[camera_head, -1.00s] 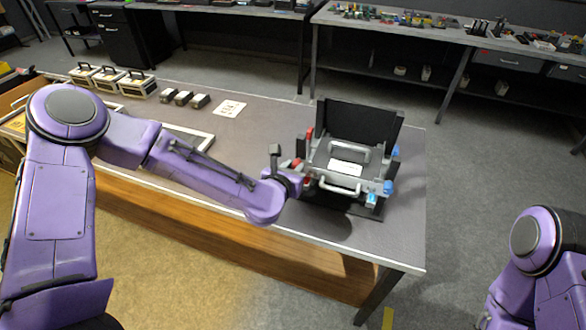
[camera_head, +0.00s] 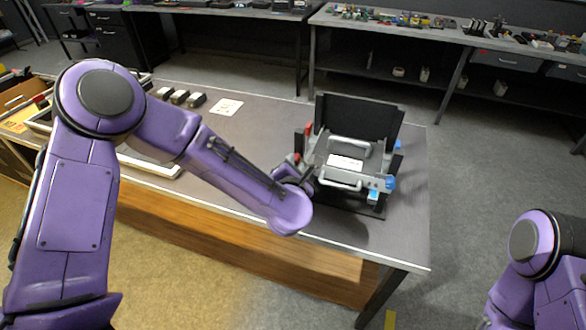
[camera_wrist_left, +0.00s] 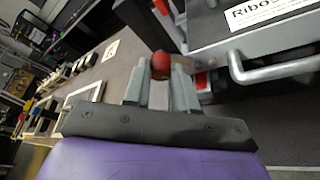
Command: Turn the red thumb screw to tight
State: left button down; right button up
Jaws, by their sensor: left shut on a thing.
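The red thumb screw (camera_wrist_left: 160,66) sits between the two grey fingertips of my left gripper (camera_wrist_left: 159,82) in the left wrist view. The fingers are shut on it. In the head view, my left gripper (camera_head: 302,173) is at the left side of a grey device (camera_head: 340,182) and largely hidden by my own wrist. A second red part (camera_head: 308,128) shows farther back on the same side. The device has pale handles and a white label that also shows in the left wrist view (camera_wrist_left: 262,12). My right gripper is out of view.
The device stands on the right end of the grey table (camera_head: 235,140), with an upright black panel (camera_head: 358,119) behind it. Blue knobs (camera_head: 389,182) are on its right side. Several small dark blocks (camera_head: 180,97) and a white card (camera_head: 226,107) lie at the back left.

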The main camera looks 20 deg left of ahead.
pick_arm(q)
jog(key=m+t+y+b, duration=0.1)
jog(key=m, duration=0.1)
jog(key=m+b, duration=0.2)
jog(key=m, duration=0.1)
jog(key=m+t+y+b, duration=0.1)
jog(key=m, duration=0.1)
jog(key=shift+d+f+m+t+y+b, duration=0.2)
jog(key=shift+f+m+t+y+b, duration=0.1)
jog(key=shift+f+b, duration=0.1)
dwell(0.3)
jog(key=c, duration=0.9)
grip_release()
jog(key=b+v, duration=0.2)
jog(key=v, duration=0.8)
jog(key=shift+s+d, duration=0.15)
jog(key=shift+s, duration=0.15)
